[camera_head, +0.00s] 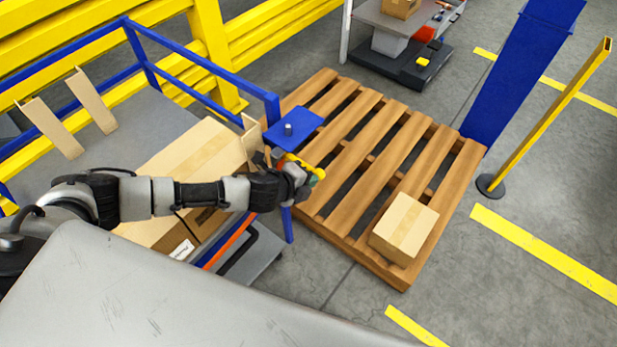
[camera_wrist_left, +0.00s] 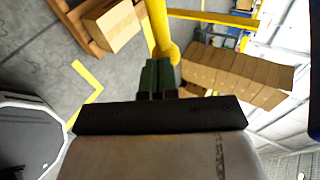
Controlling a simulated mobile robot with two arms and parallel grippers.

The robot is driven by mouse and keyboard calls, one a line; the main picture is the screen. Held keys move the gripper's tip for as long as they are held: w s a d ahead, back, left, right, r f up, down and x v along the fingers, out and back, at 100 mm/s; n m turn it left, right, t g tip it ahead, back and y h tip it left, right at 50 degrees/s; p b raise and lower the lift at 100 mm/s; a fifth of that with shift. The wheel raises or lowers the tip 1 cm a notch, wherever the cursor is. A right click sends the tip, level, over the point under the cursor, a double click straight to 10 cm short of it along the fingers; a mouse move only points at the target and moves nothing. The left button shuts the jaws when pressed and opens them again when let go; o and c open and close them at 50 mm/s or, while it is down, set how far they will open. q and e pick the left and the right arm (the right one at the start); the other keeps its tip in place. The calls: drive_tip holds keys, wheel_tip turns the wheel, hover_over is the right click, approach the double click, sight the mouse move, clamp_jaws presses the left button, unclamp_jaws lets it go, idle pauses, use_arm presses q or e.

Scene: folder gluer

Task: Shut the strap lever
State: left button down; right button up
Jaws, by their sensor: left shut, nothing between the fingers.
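A small yellow handle-like part (camera_head: 303,164) shows beside my left gripper (camera_head: 312,177) in the head view; it looks like the strap lever, partly hidden by the hand. My left gripper is shut and empty, right at this part, just in front of a blue plate (camera_head: 292,128) with a grey knob. In the left wrist view the dark green fingers (camera_wrist_left: 158,76) are together, in front of a yellow bar with a rounded end (camera_wrist_left: 168,50). Whether they touch it I cannot tell. My right gripper is not in view.
A blue-railed cart (camera_head: 190,47) holding a large cardboard box (camera_head: 190,150) lies under my left arm. A wooden pallet (camera_head: 375,150) with one carton (camera_head: 404,228) stands to the right. A yellow post (camera_head: 550,115) and blue panel (camera_head: 525,70) are farther right. Grey floor is free between.

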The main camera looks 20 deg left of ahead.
use_arm(q)
drive_tip(key=shift+w+d, duration=0.1)
idle(0.3)
drive_tip(key=w+n+g+y+b, duration=0.2)
drive_tip(key=w+n+y+b, duration=0.6)
drive_tip(key=w+n+y, duration=0.5)
drive_tip(key=shift+w+a+n+y, duration=0.4)
drive_tip(key=shift+w+a+n, duration=0.05)
drive_tip(key=shift+w+n, duration=0.65)
drive_tip(key=shift+a+r, duration=0.1)
drive_tip(key=shift+r, duration=0.05)
